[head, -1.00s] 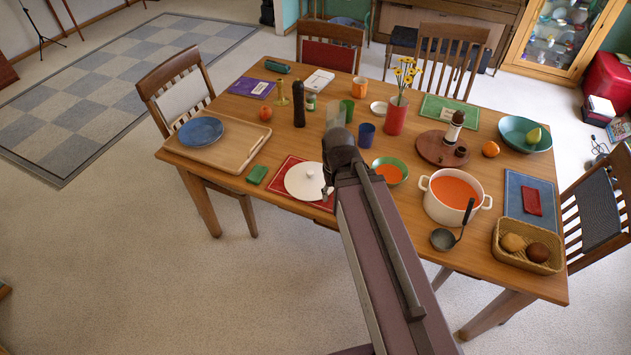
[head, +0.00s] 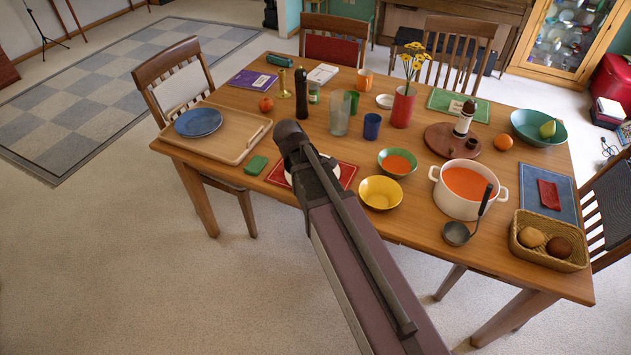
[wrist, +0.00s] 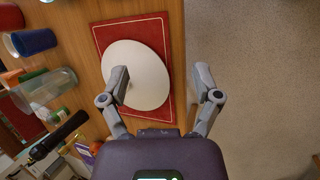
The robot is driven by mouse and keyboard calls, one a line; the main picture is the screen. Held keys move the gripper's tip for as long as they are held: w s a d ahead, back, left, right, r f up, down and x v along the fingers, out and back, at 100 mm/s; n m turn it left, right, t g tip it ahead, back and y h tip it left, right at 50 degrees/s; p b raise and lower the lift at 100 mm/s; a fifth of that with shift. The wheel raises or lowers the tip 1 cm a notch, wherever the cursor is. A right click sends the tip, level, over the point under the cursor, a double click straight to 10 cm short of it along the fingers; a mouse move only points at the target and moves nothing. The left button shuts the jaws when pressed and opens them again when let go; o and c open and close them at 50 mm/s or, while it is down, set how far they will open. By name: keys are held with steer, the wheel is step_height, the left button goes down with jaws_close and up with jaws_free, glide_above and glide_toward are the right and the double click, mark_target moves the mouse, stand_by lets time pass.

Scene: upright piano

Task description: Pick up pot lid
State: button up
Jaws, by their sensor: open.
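The pot lid is a flat white disc lying on a red placemat (wrist: 155,27) on the table. In the wrist view the pot lid (wrist: 145,60) is left of centre, and its knob cannot be made out. In the head view my arm covers most of it. My gripper (wrist: 162,74) is open, with one finger over the lid and the other past the table edge, above the floor. Nothing is between the fingers except part of the lid's rim and the mat below. The white pot (head: 434,190) with orange soup stands to the right.
A yellow bowl (head: 380,193) and a green bowl (head: 397,162) stand right of the mat. A glass tumbler (head: 339,117) and a blue cup (head: 372,126) stand behind. A green block (head: 256,165) and a wooden tray (head: 232,150) are left. The floor in front is free.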

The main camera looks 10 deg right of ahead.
steer(key=w+a+f+n+t+h+b, duration=0.1)
steer(key=w+a+f+n+h+b, duration=0.2)
steer(key=w+a+n+b, duration=0.2)
steer(key=w+a+f+n+t+h+b, duration=0.2)
steer(key=w+a+f+n+h+b, duration=0.1)
steer(key=w+n+b, duration=0.4)
steer(key=shift+w+a+f+n+b, duration=0.25)
steer(key=shift+w+a+n+b, duration=0.15)
steer(key=shift+w+a, duration=0.55)
steer(key=shift+w+d, duration=0.1)
steer(key=b+x, duration=0.4)
steer(key=x, duration=0.3)
steer(key=shift+w+d+f, duration=0.2)
steer(key=shift+d, duration=0.1)
steer(key=shift+w+d+f, duration=0.1)
steer(key=shift+w+d, duration=0.05)
steer(key=shift+d, duration=0.2)
steer(key=shift+d+f, duration=0.1)
steer(key=b+x, duration=0.2)
steer(key=x, duration=0.2)
steer(key=shift+w+f+b, duration=0.1)
steer(key=shift+w+b, duration=0.1)
steer(key=shift+b, duration=0.1)
steer(key=shift+w+d+f, duration=0.1)
steer(key=shift+d, duration=0.35)
